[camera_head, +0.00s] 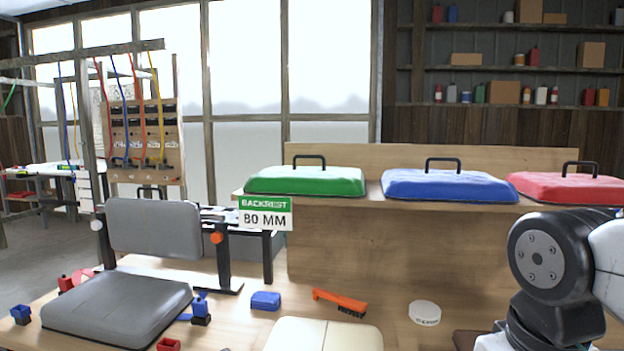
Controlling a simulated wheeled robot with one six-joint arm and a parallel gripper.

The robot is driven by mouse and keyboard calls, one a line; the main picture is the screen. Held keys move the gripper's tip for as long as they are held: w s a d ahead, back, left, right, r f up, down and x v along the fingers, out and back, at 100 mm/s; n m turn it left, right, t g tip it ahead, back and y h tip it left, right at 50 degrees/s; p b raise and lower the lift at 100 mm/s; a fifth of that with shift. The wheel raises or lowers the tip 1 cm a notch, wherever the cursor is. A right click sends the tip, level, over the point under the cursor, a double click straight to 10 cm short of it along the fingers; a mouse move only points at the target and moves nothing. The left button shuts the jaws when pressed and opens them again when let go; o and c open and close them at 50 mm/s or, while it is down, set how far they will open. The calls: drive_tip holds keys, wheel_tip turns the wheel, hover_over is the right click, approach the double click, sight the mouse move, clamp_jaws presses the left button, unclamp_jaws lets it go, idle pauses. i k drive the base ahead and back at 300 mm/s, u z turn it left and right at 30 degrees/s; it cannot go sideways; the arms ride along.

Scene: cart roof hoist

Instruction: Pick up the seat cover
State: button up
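Three padded covers with black handles lie on the raised wooden shelf: a green cover (306,181), a blue cover (449,186) and a red cover (568,188). I cannot tell which one is the seat cover. A grey seat pad (117,307) lies on the bench at the lower left, with a grey backrest pad (153,228) upright behind it. A cream pad (322,336) is cut off at the bottom edge. My arm shows at the right; my gripper is out of view.
A "BACKREST 80 MM" sign (265,213) hangs at the shelf's left end. On the bench are an orange brush (341,302), a blue block (265,301), a white round tin (424,313) and small red and blue clamps.

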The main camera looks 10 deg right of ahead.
sight(322, 182)
drive_tip(key=u, duration=2)
drive_tip(key=i, duration=1.5)
drive_tip(key=z, duration=2.1)
